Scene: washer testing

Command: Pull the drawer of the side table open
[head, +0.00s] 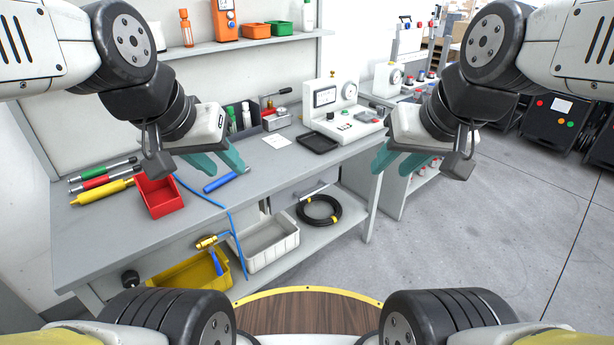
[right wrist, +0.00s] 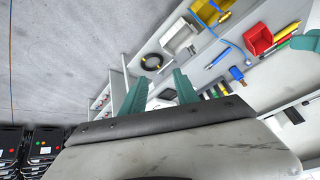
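A grey workbench (head: 262,190) stands in front of me. A silver bar handle (head: 312,192) shows below its top, at a grey front panel; I cannot tell from here how far that front stands out. A second grey table (head: 393,190) with a lower shelf stands to the right; no drawer can be made out on it. My left gripper (head: 228,170) is open and empty above the bench top.
A red bin (head: 158,196), a blue tool (head: 220,183), a black tray (head: 317,143) and a gauge unit (head: 340,110) stand on the bench. Below are a black hose coil (head: 338,212), a white bin (head: 270,245) and a yellow bin (head: 190,275).

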